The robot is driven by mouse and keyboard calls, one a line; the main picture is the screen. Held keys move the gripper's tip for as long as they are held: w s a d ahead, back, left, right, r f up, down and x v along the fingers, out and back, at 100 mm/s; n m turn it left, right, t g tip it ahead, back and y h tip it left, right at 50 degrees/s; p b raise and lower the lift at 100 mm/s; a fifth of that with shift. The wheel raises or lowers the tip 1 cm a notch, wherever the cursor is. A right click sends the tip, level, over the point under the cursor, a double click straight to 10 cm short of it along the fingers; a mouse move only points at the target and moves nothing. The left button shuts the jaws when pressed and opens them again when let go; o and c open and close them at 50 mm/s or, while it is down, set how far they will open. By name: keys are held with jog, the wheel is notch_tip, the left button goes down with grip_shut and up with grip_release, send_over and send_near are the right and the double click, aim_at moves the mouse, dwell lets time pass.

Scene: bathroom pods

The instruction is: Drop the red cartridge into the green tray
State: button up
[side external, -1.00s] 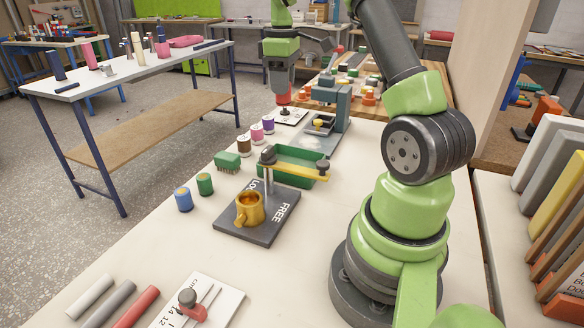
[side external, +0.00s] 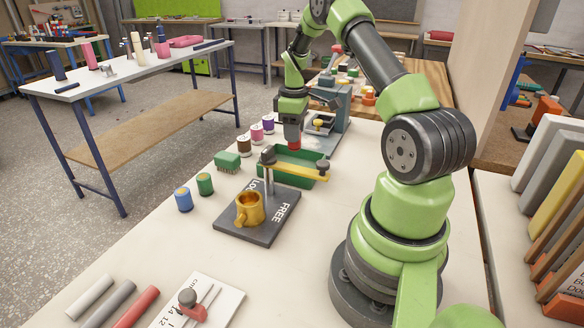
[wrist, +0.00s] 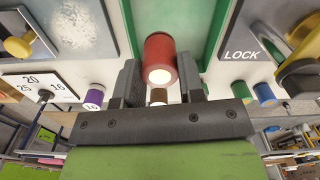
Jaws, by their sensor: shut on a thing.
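The red cartridge (side external: 293,137) is held upright in my gripper (side external: 292,122), which is shut on it. In the wrist view the cartridge (wrist: 160,58) shows its pale round end between the two dark fingers of my gripper (wrist: 160,85). The green tray (side external: 314,157) lies on the white bench below and around the cartridge in the side view; its green wall also shows in the wrist view (wrist: 216,30) behind the cartridge. The cartridge appears above the tray's far part, apart from its floor. The tray's inside is partly hidden by a yellow bar.
A dark plate (side external: 262,222) with a gold mug (side external: 249,209) and a post with the yellow bar (side external: 294,171) stands in front of the tray. A grey press-like fixture (side external: 335,100) stands behind it. Several coloured cylinders and a green brush (side external: 227,161) line the left side.

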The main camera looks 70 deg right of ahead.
jog(key=shift+f, duration=1.8)
jog(key=o, duration=1)
notch_tip(320, 180, up, 10)
